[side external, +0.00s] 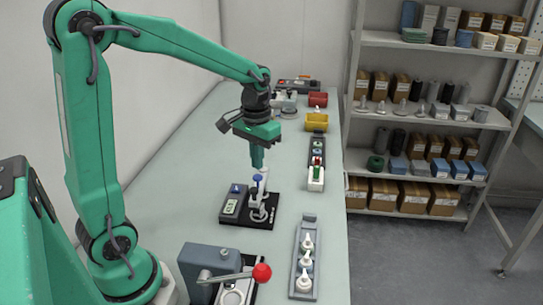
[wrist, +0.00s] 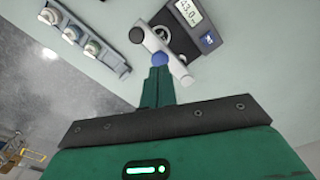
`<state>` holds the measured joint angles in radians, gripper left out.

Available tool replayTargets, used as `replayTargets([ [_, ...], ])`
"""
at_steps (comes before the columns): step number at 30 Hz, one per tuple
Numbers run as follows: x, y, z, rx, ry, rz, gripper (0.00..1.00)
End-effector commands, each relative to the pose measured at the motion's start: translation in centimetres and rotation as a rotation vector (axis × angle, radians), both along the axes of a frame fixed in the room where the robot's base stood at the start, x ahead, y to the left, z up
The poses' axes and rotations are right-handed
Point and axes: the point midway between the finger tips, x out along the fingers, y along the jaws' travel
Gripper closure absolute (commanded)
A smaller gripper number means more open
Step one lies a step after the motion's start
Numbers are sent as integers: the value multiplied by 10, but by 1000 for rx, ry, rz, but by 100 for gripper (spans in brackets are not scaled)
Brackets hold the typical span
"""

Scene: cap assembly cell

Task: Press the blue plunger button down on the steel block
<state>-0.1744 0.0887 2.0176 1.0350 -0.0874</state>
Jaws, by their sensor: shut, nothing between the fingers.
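The blue plunger button (side external: 257,178) stands on top of the pale steel piece (side external: 262,200) on a black base plate (side external: 262,222). In the wrist view the blue button (wrist: 159,60) shows just beyond my fingertips, with the silver steel piece (wrist: 178,68) around and beside it. My gripper (side external: 257,166) is shut and empty, pointing down directly above the button. In the wrist view my gripper (wrist: 159,70) partly overlaps the button's near edge; I cannot tell whether it touches. The button looks raised.
A grey display unit (side external: 234,203) sits beside the steel piece. A grey tray (side external: 307,220) with several white caps lies at the right. A press with a red-knobbed lever (side external: 261,273) stands in front. A yellow bin (side external: 316,122) is behind.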

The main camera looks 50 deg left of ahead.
Motion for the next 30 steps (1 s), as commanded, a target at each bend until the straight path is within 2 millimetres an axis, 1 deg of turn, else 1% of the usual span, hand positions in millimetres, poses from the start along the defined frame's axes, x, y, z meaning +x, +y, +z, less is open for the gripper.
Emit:
replayTargets([
  [3,0,0,9,1,-2,0,100],
  [12,0,0,28,0,0,0,100],
  [16,0,0,31,0,-1,0,100],
  [25,-1,0,31,0,-1,-1,100],
  [30,-5,-3,35,3,-18,-10,100],
])
